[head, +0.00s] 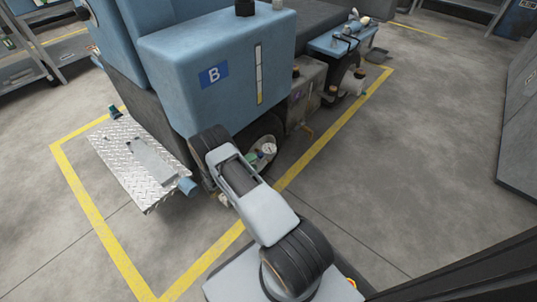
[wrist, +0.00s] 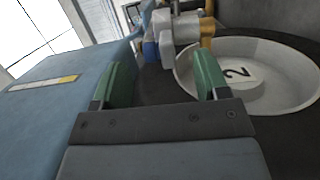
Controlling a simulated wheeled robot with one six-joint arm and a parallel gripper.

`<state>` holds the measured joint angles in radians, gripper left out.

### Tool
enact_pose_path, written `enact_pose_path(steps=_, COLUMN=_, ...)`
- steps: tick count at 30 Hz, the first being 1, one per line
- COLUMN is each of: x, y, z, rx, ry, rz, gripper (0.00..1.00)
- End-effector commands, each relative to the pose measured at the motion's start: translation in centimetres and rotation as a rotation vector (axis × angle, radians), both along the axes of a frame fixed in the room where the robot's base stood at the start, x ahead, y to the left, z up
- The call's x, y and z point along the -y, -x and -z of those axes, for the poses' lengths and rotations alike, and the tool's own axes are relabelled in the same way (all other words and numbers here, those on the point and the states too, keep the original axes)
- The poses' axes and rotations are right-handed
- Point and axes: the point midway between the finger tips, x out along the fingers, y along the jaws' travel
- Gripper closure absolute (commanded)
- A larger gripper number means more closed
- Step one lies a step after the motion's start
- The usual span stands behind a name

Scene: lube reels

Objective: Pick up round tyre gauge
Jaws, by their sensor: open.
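I cannot clearly make out the gauge in the wrist view. My gripper (wrist: 162,66) shows there with its two green fingers wide apart and nothing held between them. A pale round dish-like part (wrist: 290,96) with a "2" plate lies just right of the right finger. A grey and blue fitting with an orange part (wrist: 180,38) stands beyond the fingertips.
A tread plate (head: 140,160) lies left of my arm. The grey floor at right is open up to a grey cabinet (head: 519,125).

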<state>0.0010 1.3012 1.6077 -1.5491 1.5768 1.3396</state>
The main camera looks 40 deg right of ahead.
Motion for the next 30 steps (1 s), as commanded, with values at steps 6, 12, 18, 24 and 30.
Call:
enact_pose_path(steps=6, x=1.6, y=0.2, z=0.2, rx=-0.001, ry=-0.001, rz=0.003, gripper=0.32)
enact_pose_path(steps=12, x=4.3, y=0.3, z=0.0, rx=0.000, ry=0.000, rz=0.003, gripper=0.32)
enact_pose_path(steps=18, x=5.5, y=0.3, z=-0.1, rx=-0.001, ry=-0.001, rz=0.001, gripper=0.32)
enact_pose_path(steps=24, x=5.5, y=0.3, z=-0.2, rx=-0.001, ry=-0.001, rz=0.000, gripper=0.32)
enact_pose_path(steps=30, x=5.5, y=0.3, z=-0.2, rx=-0.001, ry=-0.001, rz=0.000, gripper=0.49)
